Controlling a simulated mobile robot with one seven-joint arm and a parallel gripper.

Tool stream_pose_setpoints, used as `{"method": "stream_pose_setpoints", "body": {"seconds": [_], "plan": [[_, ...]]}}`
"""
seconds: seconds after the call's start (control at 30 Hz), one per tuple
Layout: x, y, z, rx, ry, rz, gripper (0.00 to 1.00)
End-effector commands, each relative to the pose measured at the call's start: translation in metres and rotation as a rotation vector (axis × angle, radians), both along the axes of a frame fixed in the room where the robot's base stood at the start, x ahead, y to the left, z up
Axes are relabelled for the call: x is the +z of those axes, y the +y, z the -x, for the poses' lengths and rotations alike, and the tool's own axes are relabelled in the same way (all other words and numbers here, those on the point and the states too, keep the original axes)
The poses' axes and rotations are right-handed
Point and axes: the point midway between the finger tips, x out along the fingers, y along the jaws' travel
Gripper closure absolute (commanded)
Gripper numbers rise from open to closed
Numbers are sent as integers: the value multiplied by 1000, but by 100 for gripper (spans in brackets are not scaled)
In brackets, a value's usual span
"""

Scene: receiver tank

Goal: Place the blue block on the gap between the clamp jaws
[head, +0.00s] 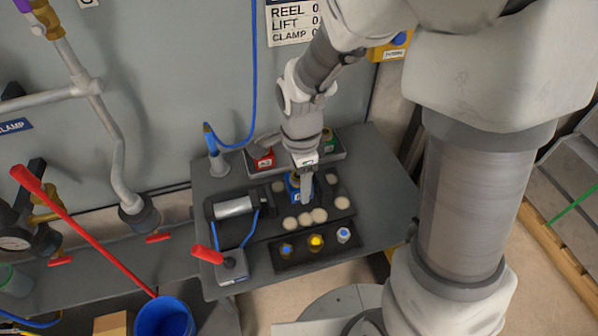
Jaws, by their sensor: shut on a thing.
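The blue block (293,184) is between the fingers of my gripper (304,192), which is shut on it and partly hides it. My gripper points down over the clamp on the dark table. The clamp (235,206) has a light cylinder at its left, and its dark jaws lie to the left and right of the block. The block appears at the gap between the jaws, but I cannot tell whether it touches them or hangs just above.
A tray (340,155) behind holds a red block (264,157) and a green block (327,141). Several pale discs (319,215) lie around the clamp. In front are a button panel (315,241) and a red-handled lever box (232,266). A blue hose (252,90) stands behind left.

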Motion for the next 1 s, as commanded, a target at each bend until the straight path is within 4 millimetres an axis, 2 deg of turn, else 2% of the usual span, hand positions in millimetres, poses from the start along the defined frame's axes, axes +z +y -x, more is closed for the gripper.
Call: {"method": "stream_pose_setpoints", "body": {"seconds": [0.03, 0.17, 0.57, 0.6, 0.73, 1.0], "plan": [[-11, 0, 1, -1, 4, 1, 100], [-29, -1, 1, -2, 4, 1, 100], [-34, -1, 0, 0, 0, 0, 100], [-33, -1, 0, 0, 1, 0, 32], [-33, -1, 0, 0, 1, 0, 9], [-32, -1, 0, 0, 1, 0, 8]]}}
